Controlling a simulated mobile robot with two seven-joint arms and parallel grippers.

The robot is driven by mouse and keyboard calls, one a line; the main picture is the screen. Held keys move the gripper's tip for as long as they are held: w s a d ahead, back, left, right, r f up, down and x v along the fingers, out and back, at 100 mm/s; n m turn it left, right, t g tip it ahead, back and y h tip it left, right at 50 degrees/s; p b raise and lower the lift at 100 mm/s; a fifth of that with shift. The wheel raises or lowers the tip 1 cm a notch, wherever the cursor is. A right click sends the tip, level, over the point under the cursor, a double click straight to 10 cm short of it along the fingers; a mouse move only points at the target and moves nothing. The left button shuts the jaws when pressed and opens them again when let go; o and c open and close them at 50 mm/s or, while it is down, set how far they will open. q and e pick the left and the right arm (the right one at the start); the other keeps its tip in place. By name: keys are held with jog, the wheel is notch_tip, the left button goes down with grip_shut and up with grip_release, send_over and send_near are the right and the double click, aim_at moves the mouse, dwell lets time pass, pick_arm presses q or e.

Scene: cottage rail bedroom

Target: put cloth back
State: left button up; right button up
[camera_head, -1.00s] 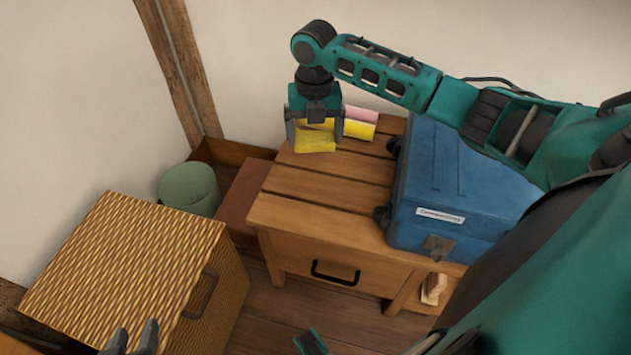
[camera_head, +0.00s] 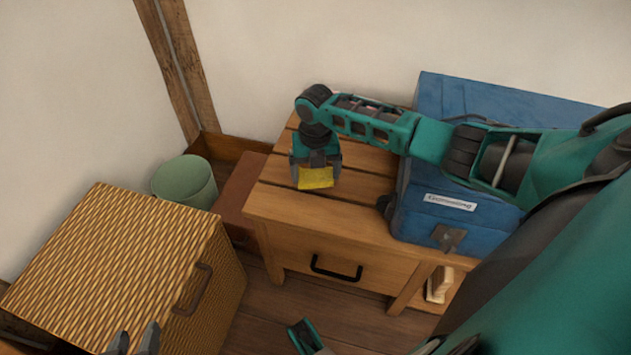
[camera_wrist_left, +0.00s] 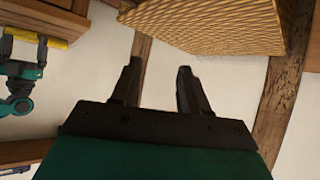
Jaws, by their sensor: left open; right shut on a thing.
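A folded yellow cloth (camera_head: 316,179) is gripped in my right gripper (camera_head: 316,168) at the left end of the wooden bedside table (camera_head: 320,217). The gripper points down and its fingers sit on either side of the cloth. Whether the cloth touches the tabletop I cannot tell. The cloth (camera_wrist_left: 38,36) and my right gripper (camera_wrist_left: 22,55) also show at the left of the left wrist view. My left gripper (camera_head: 134,342) is at the bottom edge of the head view, by the wicker box; its fingers (camera_wrist_left: 157,80) are apart and empty in the left wrist view.
A blue case (camera_head: 455,215) fills the right of the table. A wicker box (camera_head: 115,255) stands at front left. A green bin (camera_head: 184,182) and a brown box (camera_head: 238,196) lie between it and the table. A drawer with a black handle (camera_head: 336,270) faces front.

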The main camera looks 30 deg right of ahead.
aim_at(316, 172)
notch_tip(316, 172, down, 3)
jog(key=shift+f+b, duration=0.1)
jog(key=shift+b, duration=0.45)
jog(key=shift+f, duration=0.25)
jog(key=shift+r, duration=0.1)
jog(key=shift+f, duration=0.2)
jog(key=o, duration=0.6)
pick_arm(q)
jog(key=shift+w+d+f, duration=0.15)
jog(key=shift+w+d, duration=0.1)
jog(key=shift+d, duration=0.1)
pick_arm(e)
jog(key=shift+o, duration=0.2)
jog(key=shift+r, duration=0.1)
